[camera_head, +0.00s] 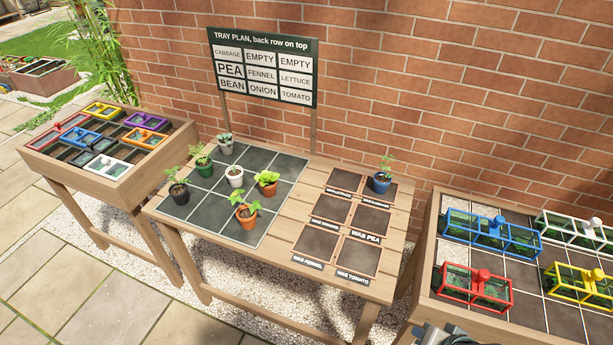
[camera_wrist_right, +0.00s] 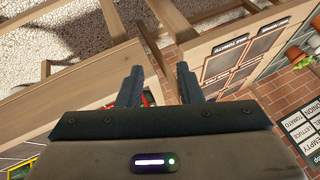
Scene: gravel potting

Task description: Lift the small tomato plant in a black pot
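The small tomato plant in a black pot (camera_head: 179,193) stands upright near the front left corner of the dark gridded tray (camera_head: 212,212) on the middle wooden table. Its leafy green top rises above the rim, and nothing touches it. My right gripper (camera_wrist_right: 158,72) is open and empty in the right wrist view, its two dark fingers apart. It is far from the black pot. In the head view only a bit of my right arm shows at the bottom edge. My left gripper is not in view.
Green (camera_head: 202,162), grey (camera_head: 225,146), white (camera_head: 236,177), orange (camera_head: 267,186) and terracotta (camera_head: 246,217) pots share the tray. A blue pot (camera_head: 381,183) stands on labelled squares at right. A plan board (camera_head: 262,66) stands behind. Side tables hold coloured frames.

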